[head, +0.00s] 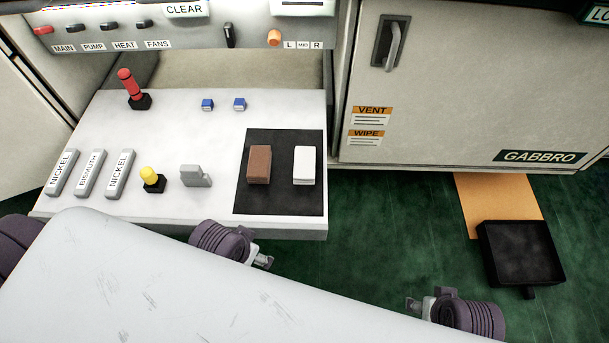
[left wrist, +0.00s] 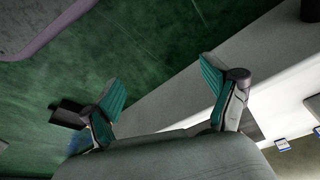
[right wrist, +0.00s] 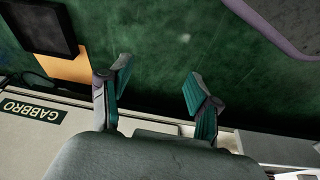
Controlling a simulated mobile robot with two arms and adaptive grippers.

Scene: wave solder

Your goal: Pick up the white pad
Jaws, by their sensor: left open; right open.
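The white pad (head: 304,165) lies on a black mat (head: 283,206) at the right end of the white shelf in the head view. A brown pad (head: 259,164) lies just left of it on the same mat. My left gripper (head: 265,262) is in front of the shelf's front edge, below and left of the white pad; its fingers are spread and empty in the left wrist view (left wrist: 165,95). My right gripper (head: 412,304) is over the green floor, right of the shelf; its fingers are apart and empty in the right wrist view (right wrist: 155,85).
The shelf (head: 200,225) also holds several grey labelled bars (head: 90,173), red (head: 128,85) and yellow (head: 150,176) handled items, a grey block (head: 195,176) and two small blue pieces (head: 207,104). A control panel overhangs the back. A black tray (head: 520,253) lies at the right.

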